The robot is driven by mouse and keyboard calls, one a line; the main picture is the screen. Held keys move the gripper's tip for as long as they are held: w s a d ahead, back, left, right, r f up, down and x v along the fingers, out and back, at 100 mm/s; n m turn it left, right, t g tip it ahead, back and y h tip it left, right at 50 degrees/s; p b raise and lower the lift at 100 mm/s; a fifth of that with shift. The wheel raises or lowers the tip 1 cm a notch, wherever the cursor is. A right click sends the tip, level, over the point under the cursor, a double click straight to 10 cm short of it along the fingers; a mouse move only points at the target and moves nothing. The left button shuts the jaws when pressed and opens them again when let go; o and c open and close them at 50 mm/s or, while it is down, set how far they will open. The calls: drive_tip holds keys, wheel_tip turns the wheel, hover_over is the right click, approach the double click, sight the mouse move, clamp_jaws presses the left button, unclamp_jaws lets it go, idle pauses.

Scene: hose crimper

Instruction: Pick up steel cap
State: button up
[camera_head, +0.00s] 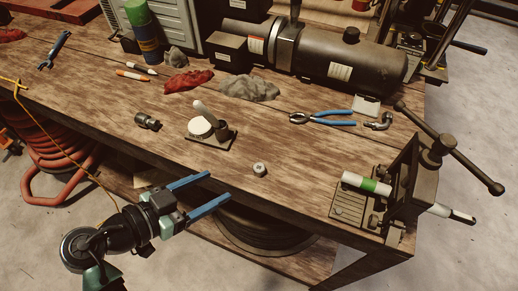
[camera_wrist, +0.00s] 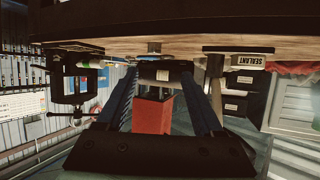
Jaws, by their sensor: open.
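The steel cap (camera_head: 259,169) is a small round grey piece with a dark mark on top. It stands alone on the wooden bench near its front edge. My gripper (camera_head: 218,185) has two blue fingers spread wide, with nothing between them. It is in front of the bench edge, to the left of the cap and apart from it, fingers pointing towards it. In the wrist view, which looks upside down, a small grey piece that appears to be the cap (camera_wrist: 154,47) shows against the bench, beyond the gap between my fingers (camera_wrist: 159,74).
The hose crimper (camera_head: 405,190) holds a white hose with a green band at the bench's right end. Blue-handled pliers (camera_head: 325,119) lie behind. Bench around the cap is clear.

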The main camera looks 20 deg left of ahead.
sight(255, 171)
drive_tip(key=p+x, duration=0.1)
drive_tip(key=x, duration=0.3)
drive_tip(key=d+p+x, duration=0.1)
drive_tip(key=x, duration=0.2)
drive_tip(key=shift+w+d, duration=0.1)
drive_tip(key=shift+w, duration=0.1)
drive_tip(key=p+x, duration=0.1)
drive_tip(key=x, duration=0.3)
drive_tip(key=shift+f+p, duration=0.15)
drive_tip(key=shift+p, duration=0.15)
clamp_jaws()
